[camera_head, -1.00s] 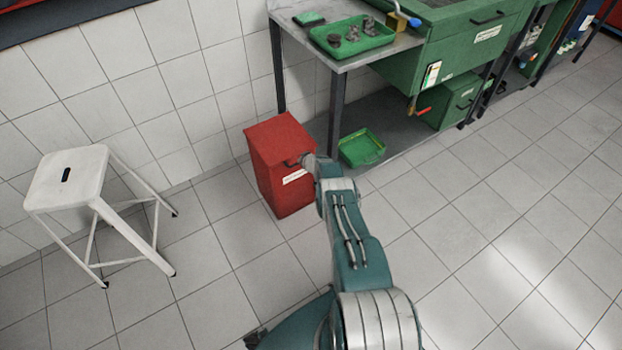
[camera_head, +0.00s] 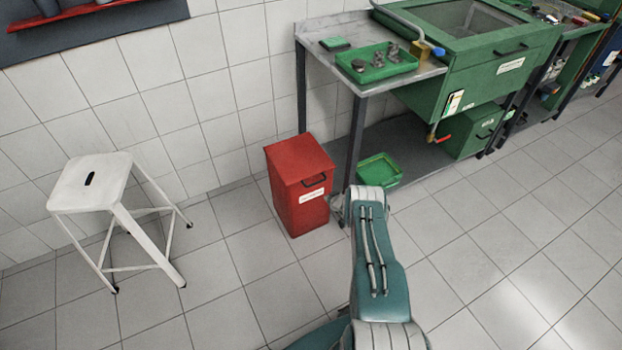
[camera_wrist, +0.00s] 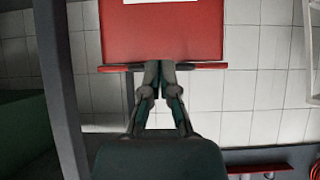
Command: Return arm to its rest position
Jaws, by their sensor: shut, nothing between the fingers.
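My gripper (camera_wrist: 160,80) shows in the wrist view with its two dark fingers together and nothing between them. Behind the fingertips is the red bin (camera_wrist: 162,35), seen upside down with part of its white label at the top edge. In the head view my teal arm (camera_head: 383,255) comes up from the bottom and is bent at its far joint. The gripper is mostly hidden behind the arm there. The red bin (camera_head: 300,200) stands on the floor left of the arm, with its lid closed.
A white stool (camera_head: 92,185) stands at the left by the tiled wall. A workbench (camera_head: 430,68) with a green tray (camera_head: 377,72) stands behind the bin. Another green tray (camera_head: 380,172) lies on its lower shelf. The tiled floor (camera_head: 480,270) at right is clear.

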